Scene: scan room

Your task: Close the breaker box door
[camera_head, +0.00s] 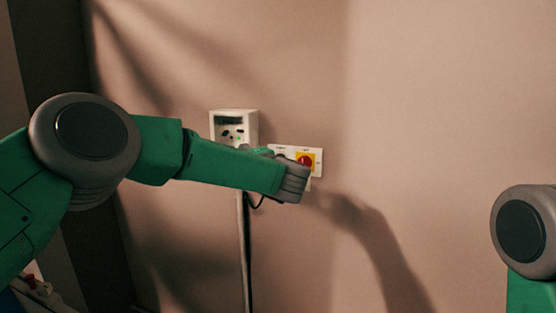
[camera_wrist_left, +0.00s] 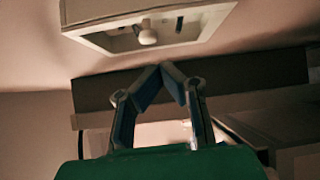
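A small white wall box (camera_head: 234,115) with a dark display window and a green light hangs on the wall in the head view; I take it for the breaker box. In the left wrist view a pale box (camera_wrist_left: 90,12) with a recessed face and a round white knob is above my fingers. I cannot tell a separate door or its angle. My left gripper (camera_wrist_left: 164,68) has its fingertips together with nothing visible between them, below and apart from that pale box. In the head view my left forearm hides the gripper. My right gripper is out of view.
A white wall plate with a yellow panel (camera_head: 314,155) and red button is right of the wall box, close to my left wrist. A pale conduit (camera_head: 241,260) runs down below the box. The wall to the right is bare, with arm shadows.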

